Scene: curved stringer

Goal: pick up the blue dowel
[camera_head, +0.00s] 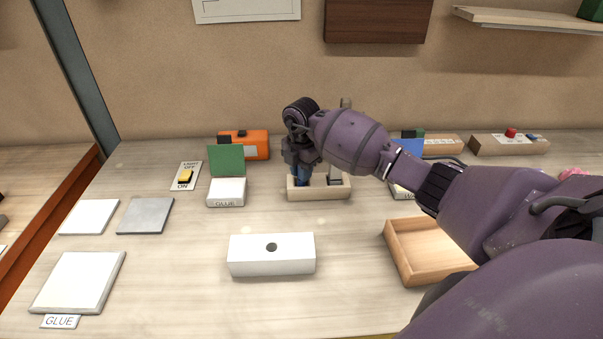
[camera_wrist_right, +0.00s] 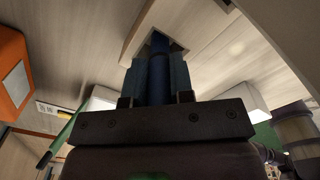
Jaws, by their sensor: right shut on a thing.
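The blue dowel (camera_head: 302,177) shows as a small dark blue piece under my right gripper (camera_head: 300,170), at the wooden holder block (camera_head: 320,194) in the middle of the bench. In the right wrist view the blue dowel (camera_wrist_right: 158,72) stands between the two fingers of my right gripper (camera_wrist_right: 160,78), which are shut on it. Its far end is at a dark opening in the holder; I cannot tell how deep it sits. The fingers hide much of the dowel. My left gripper is not in view.
A white block with a dark hole (camera_head: 272,254) lies in front of the holder. A wooden tray (camera_head: 403,265) is at right, partly behind my arm. A glue box with a green panel (camera_head: 227,192) and an orange box (camera_head: 246,144) stand left of the holder. The front middle is clear.

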